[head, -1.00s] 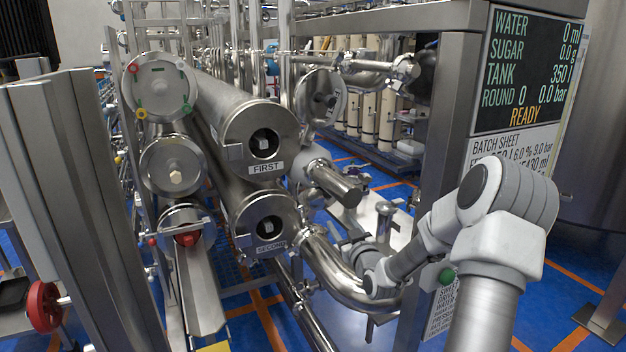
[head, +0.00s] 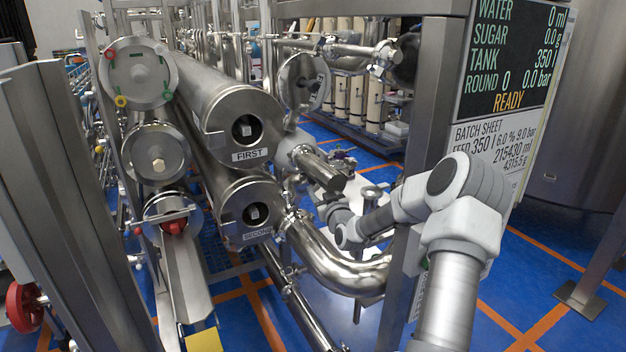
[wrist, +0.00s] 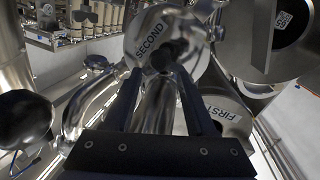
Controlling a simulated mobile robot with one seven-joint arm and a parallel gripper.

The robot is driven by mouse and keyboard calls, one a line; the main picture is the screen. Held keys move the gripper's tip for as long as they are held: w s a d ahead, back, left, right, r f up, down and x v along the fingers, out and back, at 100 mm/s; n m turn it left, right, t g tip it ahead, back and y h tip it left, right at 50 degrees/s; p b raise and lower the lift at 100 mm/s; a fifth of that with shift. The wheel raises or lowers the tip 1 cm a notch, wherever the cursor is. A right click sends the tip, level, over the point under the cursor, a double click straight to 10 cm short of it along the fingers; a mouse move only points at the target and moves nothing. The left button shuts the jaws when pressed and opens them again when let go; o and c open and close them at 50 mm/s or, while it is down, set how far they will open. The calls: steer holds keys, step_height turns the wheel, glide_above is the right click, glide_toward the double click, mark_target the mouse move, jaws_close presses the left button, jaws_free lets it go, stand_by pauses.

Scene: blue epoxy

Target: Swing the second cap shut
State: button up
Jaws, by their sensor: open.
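The steel housing end labelled SECOND (head: 230,213) sits below the one labelled FIRST (head: 212,143) in the head view. Both bores are uncovered, with a pale square fitting inside. In the wrist view a round steel piece marked SECOND (wrist: 141,35), seemingly the second cap, stands swung out, with a dark knob in its middle. My gripper (wrist: 163,75) is open, its two dark fingers pointing at this piece, one on each side of the knob; I cannot tell whether they touch. In the head view my gripper (head: 334,212) is small and partly hidden beside the pipes.
An open round cap (head: 303,80) stands right of the FIRST housing. A thick curved pipe (head: 345,270) runs below my forearm. A steel post (head: 425,130) with the display (head: 515,60) rises close to my arm.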

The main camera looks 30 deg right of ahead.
mark_target(315, 181)
steer(key=x, duration=0.7)
steer(key=shift+w, duration=0.2)
jaws_close()
stand_by(1.3)
